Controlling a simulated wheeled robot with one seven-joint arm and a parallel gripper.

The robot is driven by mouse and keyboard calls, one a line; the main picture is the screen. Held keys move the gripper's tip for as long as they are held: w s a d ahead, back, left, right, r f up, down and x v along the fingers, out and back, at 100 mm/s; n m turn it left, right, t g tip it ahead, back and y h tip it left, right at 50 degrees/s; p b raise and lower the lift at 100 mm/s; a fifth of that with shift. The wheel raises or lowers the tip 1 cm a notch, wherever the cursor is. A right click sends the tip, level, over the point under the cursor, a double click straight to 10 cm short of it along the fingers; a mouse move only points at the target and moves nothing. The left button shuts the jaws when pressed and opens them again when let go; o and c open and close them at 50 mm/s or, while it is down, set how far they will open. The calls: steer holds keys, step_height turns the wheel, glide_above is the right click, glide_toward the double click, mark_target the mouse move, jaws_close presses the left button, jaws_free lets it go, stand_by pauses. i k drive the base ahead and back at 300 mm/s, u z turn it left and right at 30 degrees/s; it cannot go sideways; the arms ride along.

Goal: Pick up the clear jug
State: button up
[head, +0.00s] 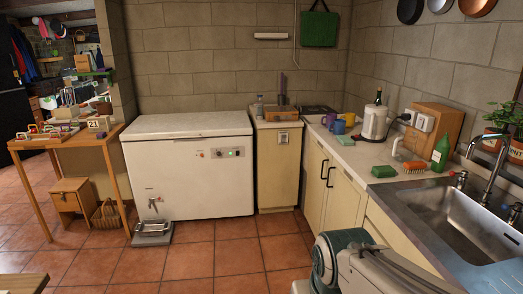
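I cannot pick out a clear jug with certainty. A small pale bottle (260,107) stands on the far cabinet. Part of my arm shows at the bottom right, in front of the counter. My gripper is not in view.
The sink (460,220) is at right. A white chest freezer (190,165) stands at the back wall.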

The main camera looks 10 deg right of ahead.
mark_target(404, 145)
steer(key=i, duration=3.25)
steer(key=z, duration=3)
steer(key=i, duration=0.5)
steer(key=u, duration=0.05)
